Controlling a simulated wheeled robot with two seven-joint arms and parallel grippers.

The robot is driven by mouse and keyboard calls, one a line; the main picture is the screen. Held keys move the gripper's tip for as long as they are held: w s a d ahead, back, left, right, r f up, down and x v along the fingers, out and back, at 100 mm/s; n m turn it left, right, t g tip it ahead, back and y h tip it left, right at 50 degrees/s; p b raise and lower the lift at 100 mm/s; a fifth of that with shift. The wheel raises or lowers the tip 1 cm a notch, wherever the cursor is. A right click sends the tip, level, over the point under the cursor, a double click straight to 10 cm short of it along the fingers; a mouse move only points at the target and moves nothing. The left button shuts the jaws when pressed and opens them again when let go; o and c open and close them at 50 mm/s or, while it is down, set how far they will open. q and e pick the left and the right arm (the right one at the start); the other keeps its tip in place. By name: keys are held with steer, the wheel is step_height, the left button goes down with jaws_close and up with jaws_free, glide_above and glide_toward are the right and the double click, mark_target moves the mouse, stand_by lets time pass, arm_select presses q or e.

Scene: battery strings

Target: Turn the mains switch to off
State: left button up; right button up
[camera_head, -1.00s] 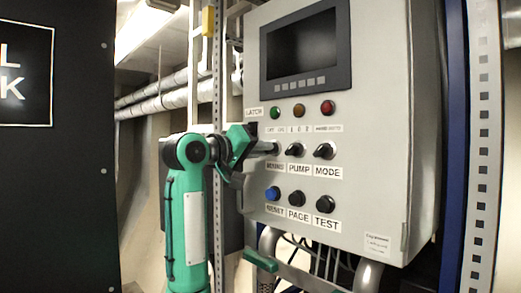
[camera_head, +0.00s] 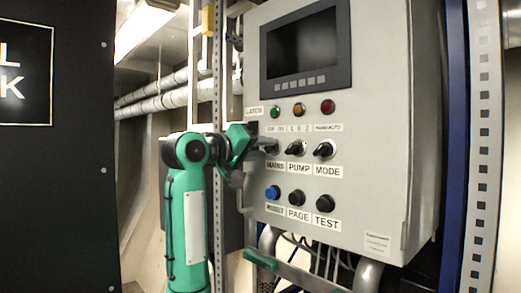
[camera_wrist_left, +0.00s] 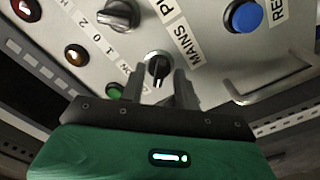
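The mains switch is a small black rotary knob at the left of the switch row on the grey control cabinet (camera_head: 385,120). In the head view my left gripper (camera_head: 262,147) covers part of it, above the MAINS label (camera_head: 275,166). In the left wrist view the knob (camera_wrist_left: 157,68) sits between the two dark fingertips of my left gripper (camera_wrist_left: 159,80). The fingers stand apart, one on each side, and I see no clear grip on the knob. The gripper hides part of the small position label. My right gripper is not in view.
The pump knob (camera_head: 296,148) and mode knob (camera_head: 324,149) sit right of the mains switch. A blue reset button (camera_head: 272,193) is below. Green, amber and red lamps and a dark screen (camera_head: 302,50) are above. A black panel (camera_head: 60,180) stands at left.

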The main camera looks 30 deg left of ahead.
arm_select(q)
steer(key=b+v, duration=0.4)
steer(key=v, duration=0.9)
steer(key=shift+s+a+b, duration=0.15)
steer(key=shift+s+b, duration=0.15)
steer(key=shift+s, duration=0.05)
